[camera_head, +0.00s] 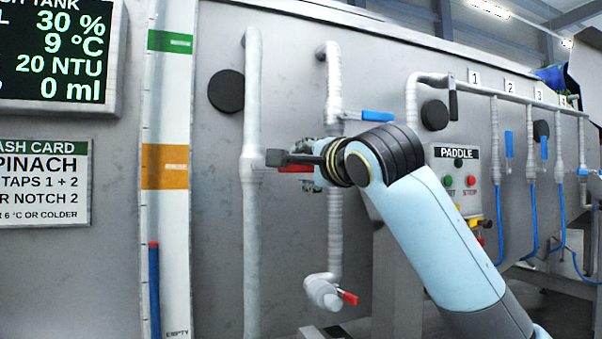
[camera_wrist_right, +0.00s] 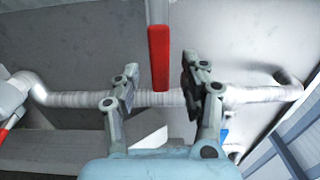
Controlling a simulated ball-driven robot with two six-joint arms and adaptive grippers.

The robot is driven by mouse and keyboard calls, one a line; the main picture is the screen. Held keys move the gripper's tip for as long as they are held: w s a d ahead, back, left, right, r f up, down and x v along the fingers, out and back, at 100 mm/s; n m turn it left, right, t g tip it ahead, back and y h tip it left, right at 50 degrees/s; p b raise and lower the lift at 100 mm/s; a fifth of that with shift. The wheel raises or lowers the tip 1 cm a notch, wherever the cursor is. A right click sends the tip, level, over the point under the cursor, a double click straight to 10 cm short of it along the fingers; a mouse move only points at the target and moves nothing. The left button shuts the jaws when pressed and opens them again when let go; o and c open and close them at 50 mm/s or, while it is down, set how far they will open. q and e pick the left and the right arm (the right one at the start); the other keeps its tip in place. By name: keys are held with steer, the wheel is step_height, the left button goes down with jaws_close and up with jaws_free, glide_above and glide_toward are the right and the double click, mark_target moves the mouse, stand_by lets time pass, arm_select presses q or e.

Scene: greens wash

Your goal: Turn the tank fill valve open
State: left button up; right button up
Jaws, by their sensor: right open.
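A red lever handle (camera_head: 296,169) sticks out sideways, level, from the left upright pipe (camera_head: 252,80) on the grey tank wall. No label on it is readable, so I cannot confirm from the frames that it is the tank fill valve. My right gripper (camera_head: 288,166) is at this lever, its arm coming from the lower right. In the right wrist view the red lever (camera_wrist_right: 159,57) lies between the spread fingers of my right gripper (camera_wrist_right: 158,85), with gaps on both sides. The gripper is open and holds nothing. My left gripper is not in view.
A second pipe with a blue lever (camera_head: 378,116) stands just right, behind my gripper. A lower outlet has a red lever (camera_head: 348,298). A paddle control box (camera_head: 458,180) and numbered taps are further right. A display (camera_head: 60,50) hangs at upper left.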

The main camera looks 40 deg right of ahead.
mark_target(302, 167)
steer(key=shift+x, duration=1.6)
steer(key=shift+c, duration=0.2)
jaws_close()
